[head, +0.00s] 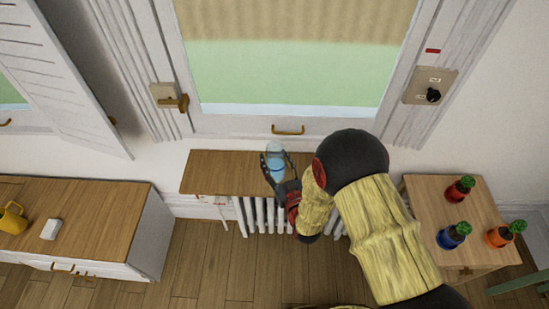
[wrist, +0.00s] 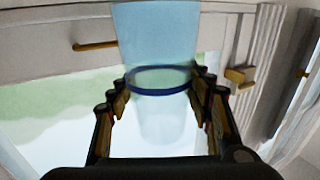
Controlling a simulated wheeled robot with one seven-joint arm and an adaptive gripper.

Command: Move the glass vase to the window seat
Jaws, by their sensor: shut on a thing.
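The glass vase (head: 275,158) is pale blue and see-through. My gripper (head: 277,170) is shut on it, with a finger on each side. In the wrist view the vase (wrist: 155,35) stands between the fingers (wrist: 158,82), and a dark blue ring shows around it. A wooden ledge (head: 218,172) under the window, above a white radiator, looks like the window seat. The vase appears over this ledge in the head view; I cannot tell whether it touches it. My arm hides the ledge's right part.
A wooden-topped cabinet (head: 100,215) at the left holds a yellow mug (head: 12,218) and a small white object (head: 51,229). The ledge's left part is bare.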

